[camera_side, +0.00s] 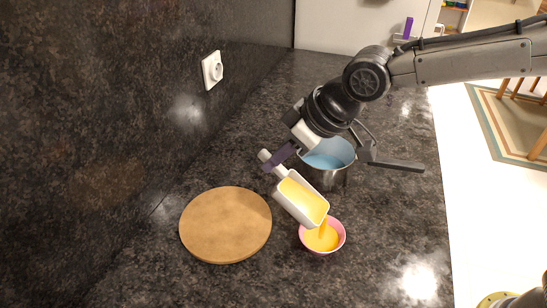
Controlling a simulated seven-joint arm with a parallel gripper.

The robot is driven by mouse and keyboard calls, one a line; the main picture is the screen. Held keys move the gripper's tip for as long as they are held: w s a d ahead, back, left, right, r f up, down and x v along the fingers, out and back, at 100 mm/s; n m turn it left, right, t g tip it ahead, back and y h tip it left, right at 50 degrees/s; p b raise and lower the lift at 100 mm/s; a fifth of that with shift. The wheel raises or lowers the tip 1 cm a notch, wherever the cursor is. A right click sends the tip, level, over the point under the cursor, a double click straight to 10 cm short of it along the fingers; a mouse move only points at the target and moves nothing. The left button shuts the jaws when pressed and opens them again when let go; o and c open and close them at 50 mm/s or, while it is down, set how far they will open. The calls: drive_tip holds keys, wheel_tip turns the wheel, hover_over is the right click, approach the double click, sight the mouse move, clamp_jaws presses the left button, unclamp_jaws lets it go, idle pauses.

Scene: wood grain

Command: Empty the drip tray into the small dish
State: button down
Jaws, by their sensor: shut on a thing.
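The drip tray (284,205) is a white rectangular tray with a short handle, holding yellow-orange liquid. It is tilted with its low end over the small dish (302,244), and liquid runs over that end into the dish. The dish is a small pink bowl on the counter with orange liquid in it. My gripper (279,156) is shut on the tray's handle end, above and to the left of the dish. The exact contact of the fingers on the handle is partly hidden.
A metal pot (332,179) with a light blue inside and a dark handle stands just behind the tray, partly hidden by my gripper. A round wooden board (225,224) lies to the left. A dark wall with a white socket (212,70) borders the counter. The front right counter is clear.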

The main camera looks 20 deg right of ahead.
drive_tip(key=shift+s+d+r, duration=0.1)
drive_tip(key=shift+s+r, duration=0.05)
drive_tip(key=shift+r, duration=0.05)
idle(0.4)
drive_tip(key=shift+s+d+r+t+y, duration=0.35)
drive_tip(key=shift+s+r+t+y, duration=0.15)
drive_tip(key=shift+t, duration=0.2)
drive_tip(key=shift+s+d+r+t+y, duration=0.4)
drive_tip(key=shift+s+r+t, duration=0.1)
drive_tip(key=shift+s+t, duration=0.1)
idle(0.3)
drive_tip(key=shift+s+d+r+t+y, duration=0.35)
drive_tip(key=shift+s+d+t+y, duration=0.1)
drive_tip(key=shift+s+t, duration=0.15)
drive_tip(key=shift+s+d+r+t+y, duration=0.3)
drive_tip(key=shift+s+d+t, duration=0.2)
drive_tip(key=shift+s, duration=0.15)
